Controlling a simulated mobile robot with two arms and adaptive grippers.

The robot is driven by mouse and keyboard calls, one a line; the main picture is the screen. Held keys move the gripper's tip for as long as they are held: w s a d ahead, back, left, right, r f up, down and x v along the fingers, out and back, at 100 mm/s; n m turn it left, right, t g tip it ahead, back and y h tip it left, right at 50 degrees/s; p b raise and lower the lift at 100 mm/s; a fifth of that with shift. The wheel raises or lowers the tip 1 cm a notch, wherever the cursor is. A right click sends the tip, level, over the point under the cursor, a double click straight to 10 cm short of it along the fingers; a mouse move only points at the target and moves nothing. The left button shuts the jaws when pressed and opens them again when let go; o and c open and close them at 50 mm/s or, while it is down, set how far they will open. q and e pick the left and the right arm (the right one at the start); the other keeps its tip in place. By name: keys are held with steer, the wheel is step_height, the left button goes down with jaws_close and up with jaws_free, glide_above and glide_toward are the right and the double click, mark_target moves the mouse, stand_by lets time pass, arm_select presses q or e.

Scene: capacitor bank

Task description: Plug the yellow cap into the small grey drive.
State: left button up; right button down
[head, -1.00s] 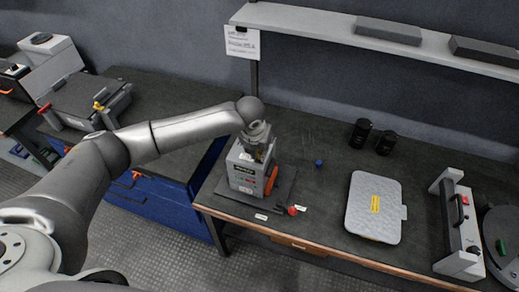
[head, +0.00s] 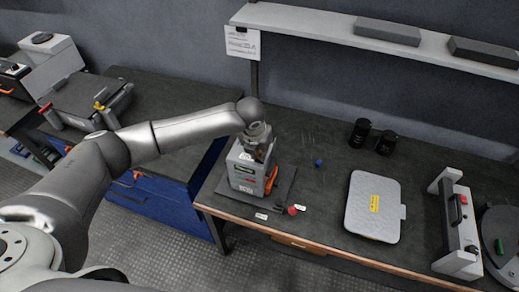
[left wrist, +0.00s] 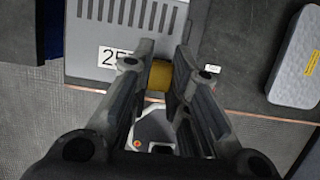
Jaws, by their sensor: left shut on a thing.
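The small grey drive (head: 243,174) stands upright on a dark mat on the workbench in the head view. My left gripper (head: 260,148) is at its top, and the fingertips are hard to make out there. In the left wrist view, the yellow cap (left wrist: 160,76) is between the fingers of my left gripper (left wrist: 160,80), which is shut on it. A grey vented housing (left wrist: 125,36) with a "25" label lies just behind the cap. Whether the cap touches the housing or sits in a socket cannot be told. My right gripper is not in view.
A red cap (head: 292,211) and small labels lie by the drive's mat. A blue cap (head: 318,162), two black cylinders (head: 360,132) and a grey case (head: 373,207) stand to the right. A shelf (head: 330,27) runs above. The bench between drive and case is mostly clear.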

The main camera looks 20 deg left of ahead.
arm_select(q)
steer(key=shift+f, duration=0.6)
stand_by(0.6)
steer(key=o, duration=0.8)
steer(key=shift+r, duration=0.15)
steer(key=v, duration=1.1)
steer(key=shift+r, duration=0.35)
steer(key=shift+s+d+f, duration=0.1)
steer(key=shift+s+d, duration=0.05)
